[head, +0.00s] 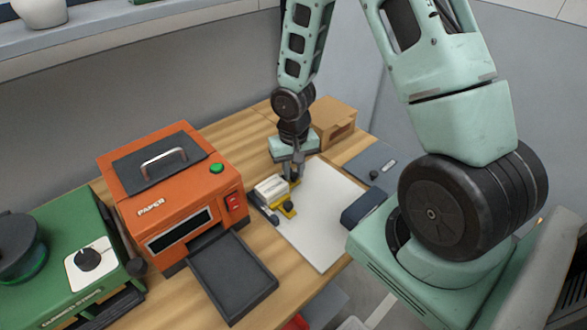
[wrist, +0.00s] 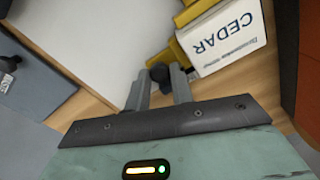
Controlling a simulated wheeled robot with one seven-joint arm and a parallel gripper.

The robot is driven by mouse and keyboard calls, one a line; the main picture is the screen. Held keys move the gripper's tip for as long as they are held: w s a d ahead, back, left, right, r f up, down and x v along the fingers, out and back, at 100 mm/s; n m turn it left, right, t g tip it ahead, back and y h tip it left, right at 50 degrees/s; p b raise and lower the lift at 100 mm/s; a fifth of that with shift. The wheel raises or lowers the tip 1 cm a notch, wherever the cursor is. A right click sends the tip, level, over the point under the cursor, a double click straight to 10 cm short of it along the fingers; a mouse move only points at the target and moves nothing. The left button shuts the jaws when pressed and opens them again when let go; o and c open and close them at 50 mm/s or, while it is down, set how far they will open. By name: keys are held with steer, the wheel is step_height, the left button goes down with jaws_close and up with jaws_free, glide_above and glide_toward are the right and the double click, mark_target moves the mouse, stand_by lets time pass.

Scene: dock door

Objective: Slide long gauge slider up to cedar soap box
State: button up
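Yellow parts of the gauge (head: 288,212) show beside the box in the head view, one with a dark knob. In the wrist view a yellow slider (wrist: 178,54) with a black knob (wrist: 158,71) lies against or very close to the box's left side. My gripper (wrist: 160,80) has one finger on each side of this knob, with no clear gap. In the head view my gripper (head: 295,172) points down, just behind the box.
An orange paper machine (head: 170,195) with a dark tray (head: 232,275) stands to the left, a green machine (head: 70,265) farther left. A cardboard box (head: 333,122) is behind my gripper. A grey-blue flat object (head: 370,163) and a dark block (head: 362,208) lie right. The white board (head: 325,215) is mostly clear.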

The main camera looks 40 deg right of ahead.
mark_target(293, 175)
steer(key=shift+a, duration=0.15)
jaws_close()
steer(key=o, duration=0.9)
jaws_free()
steer(key=shift+o, duration=0.2)
step_height(293, 175, up, 18)
steer(key=shift+f, duration=0.25)
